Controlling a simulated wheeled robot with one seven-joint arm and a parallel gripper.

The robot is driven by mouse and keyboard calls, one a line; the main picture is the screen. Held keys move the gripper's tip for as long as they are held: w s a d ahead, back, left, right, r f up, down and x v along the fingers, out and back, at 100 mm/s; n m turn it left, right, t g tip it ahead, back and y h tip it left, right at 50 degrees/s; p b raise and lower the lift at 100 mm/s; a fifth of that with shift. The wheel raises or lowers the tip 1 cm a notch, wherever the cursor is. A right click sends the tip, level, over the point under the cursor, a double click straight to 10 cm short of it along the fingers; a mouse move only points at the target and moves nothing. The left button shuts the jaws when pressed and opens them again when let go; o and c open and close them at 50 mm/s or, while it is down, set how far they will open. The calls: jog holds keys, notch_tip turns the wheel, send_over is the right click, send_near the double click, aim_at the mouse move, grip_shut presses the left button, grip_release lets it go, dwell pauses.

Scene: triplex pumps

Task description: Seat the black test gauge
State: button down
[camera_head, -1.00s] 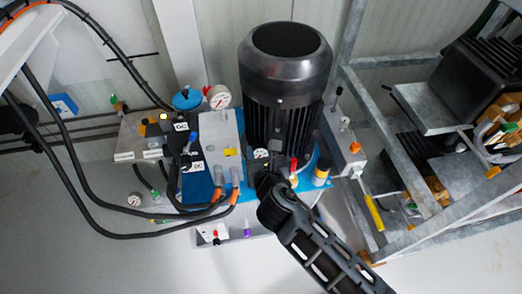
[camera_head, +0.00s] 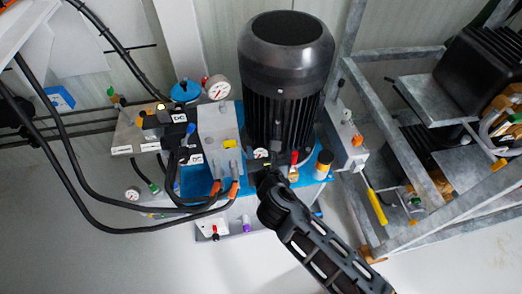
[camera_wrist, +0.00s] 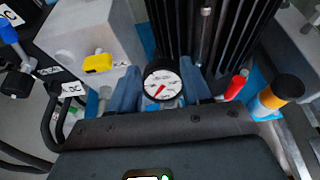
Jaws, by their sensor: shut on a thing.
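The black test gauge (camera_wrist: 162,84) has a black rim, a white dial and a red needle. In the wrist view it sits between the two blue-grey fingers of my gripper (camera_wrist: 160,90), which is shut on it. The dial faces the wrist camera. Its lower stem is hidden, so I cannot tell whether it touches a port. In the head view the gauge (camera_head: 261,153) shows small at the tip of my gripper (camera_head: 266,172), in front of the black finned motor (camera_head: 287,75).
A silver block with a yellow part (camera_wrist: 98,62) stands left of the gauge. A red-handled valve (camera_wrist: 236,86) and an orange-banded black cap (camera_wrist: 277,97) stand close on the right. Black hoses (camera_head: 110,232) loop at the left. A grey metal frame (camera_head: 395,150) stands right.

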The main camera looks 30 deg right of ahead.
jog(key=shift+f+b, duration=0.5)
jog(key=shift+f, duration=0.55)
jog(key=shift+c, duration=2.1)
grip_release()
jog(key=shift+f, duration=0.1)
jog(key=shift+s, duration=0.1)
jog(key=p+v, duration=0.1)
jog(key=v, duration=0.6)
jog(key=shift+s+a+r, duration=0.15)
jog(key=shift+s+r, duration=0.1)
